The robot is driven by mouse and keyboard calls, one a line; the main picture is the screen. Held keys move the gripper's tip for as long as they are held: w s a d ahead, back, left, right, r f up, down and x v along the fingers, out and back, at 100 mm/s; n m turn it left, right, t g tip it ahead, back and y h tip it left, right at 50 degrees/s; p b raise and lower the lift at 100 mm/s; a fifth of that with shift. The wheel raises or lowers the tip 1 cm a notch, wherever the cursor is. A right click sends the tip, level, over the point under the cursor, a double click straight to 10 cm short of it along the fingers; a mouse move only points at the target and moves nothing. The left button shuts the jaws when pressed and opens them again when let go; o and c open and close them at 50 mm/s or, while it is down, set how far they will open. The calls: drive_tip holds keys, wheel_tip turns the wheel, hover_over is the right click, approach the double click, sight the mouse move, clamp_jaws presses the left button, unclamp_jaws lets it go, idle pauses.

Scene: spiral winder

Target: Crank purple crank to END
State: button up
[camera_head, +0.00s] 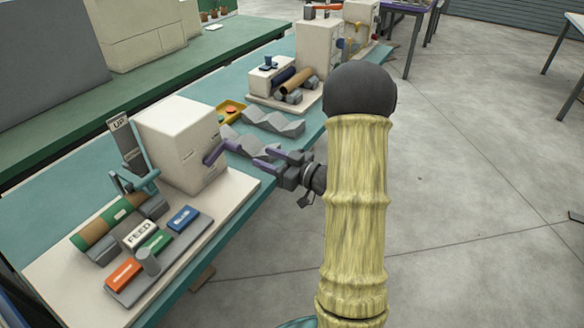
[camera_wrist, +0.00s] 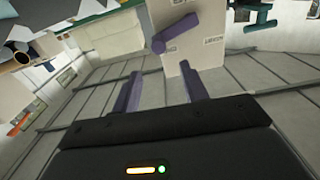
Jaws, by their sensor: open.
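The purple crank (camera_head: 214,154) sticks out from the right face of the white winder box (camera_head: 170,140). In the wrist view the purple crank (camera_wrist: 176,33) lies across the box face (camera_wrist: 197,55), slanted, with a knob at its lower end. Small dark labels on that face are too small to read surely, so I cannot tell which marks END. My gripper (camera_head: 262,158) has purple fingers, is open and empty, and stands just right of the crank, apart from it. In the wrist view the crank is beyond and above the open fingers (camera_wrist: 162,78).
The winder's base carries a FEED block (camera_head: 139,234), a blue block (camera_head: 182,218), an orange block (camera_head: 123,275) and a green-brown roll (camera_head: 100,228). A lever marked UP (camera_head: 127,142) stands left of the box. Grey wavy blocks (camera_head: 272,122) lie behind my gripper. Open floor is at right.

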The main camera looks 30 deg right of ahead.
drive_tip(key=v, duration=0.7)
idle(0.3)
drive_tip(key=w+a+f+m+g+h, duration=0.2)
drive_tip(key=w+f+g+h, duration=0.15)
drive_tip(key=h, duration=0.35)
drive_tip(key=s+a+f+m+g+h, duration=0.1)
drive_tip(key=s+a+m+g, duration=0.1)
drive_tip(key=s+a+g, duration=0.55)
drive_tip(key=s+a+f+m+g+h, duration=0.15)
drive_tip(key=s+a, duration=0.35)
drive_tip(key=s, duration=0.5)
wheel_tip(320, 180, up, 19)
drive_tip(key=p, duration=1.8)
drive_tip(key=shift+w+d+p, duration=0.2)
drive_tip(key=shift+w+p, duration=0.1)
